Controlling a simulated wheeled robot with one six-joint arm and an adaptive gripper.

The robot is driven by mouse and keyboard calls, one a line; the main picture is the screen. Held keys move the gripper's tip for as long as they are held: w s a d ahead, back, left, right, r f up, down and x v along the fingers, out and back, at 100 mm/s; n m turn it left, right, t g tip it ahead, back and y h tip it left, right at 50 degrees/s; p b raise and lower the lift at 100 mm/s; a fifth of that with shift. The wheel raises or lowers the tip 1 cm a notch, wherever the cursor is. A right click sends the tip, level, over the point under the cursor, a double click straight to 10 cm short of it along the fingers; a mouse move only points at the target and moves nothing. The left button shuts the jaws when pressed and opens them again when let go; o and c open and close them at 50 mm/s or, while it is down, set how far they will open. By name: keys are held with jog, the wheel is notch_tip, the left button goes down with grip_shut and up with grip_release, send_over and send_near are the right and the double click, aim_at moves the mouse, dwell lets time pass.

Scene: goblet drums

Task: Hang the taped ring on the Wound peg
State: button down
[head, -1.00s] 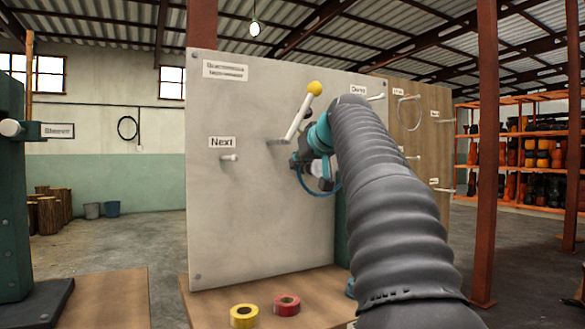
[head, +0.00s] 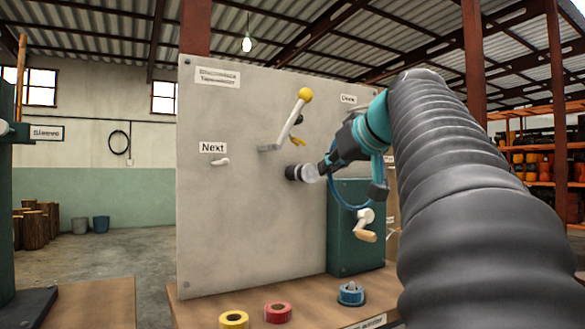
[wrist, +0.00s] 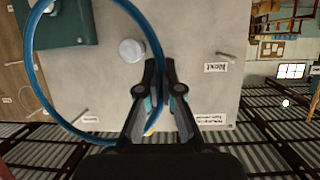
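My gripper (head: 326,170) is shut on a blue ring (head: 344,207), which hangs below the fingers in front of the grey board. In the wrist view the ring (wrist: 27,58) is a large hoop running through the closed fingertips (wrist: 161,64). I cannot make out tape on it. A dark knob with a pale end (head: 294,172) sticks out of the board beside the fingertips; its round face (wrist: 131,51) shows inside the hoop in the wrist view. I cannot read a Wound label; my arm hides most of the brown board in the head view.
The grey board (head: 240,230) carries a "Next" peg (head: 220,162) and a yellow-balled lever (head: 291,118). A green box with a crank (head: 366,226) stands at right. Yellow (head: 234,320), red (head: 278,312) and blue (head: 351,293) tape rolls lie on the table.

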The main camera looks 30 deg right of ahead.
jog(key=shift+s, duration=0.1)
jog(key=shift+s+b, duration=1.3)
jog(key=shift+s, duration=5.05)
jog(key=s+r+p, duration=0.5)
jog(key=r, duration=0.1)
jog(key=shift+d, duration=0.3)
jog(key=shift+s+d, duration=0.1)
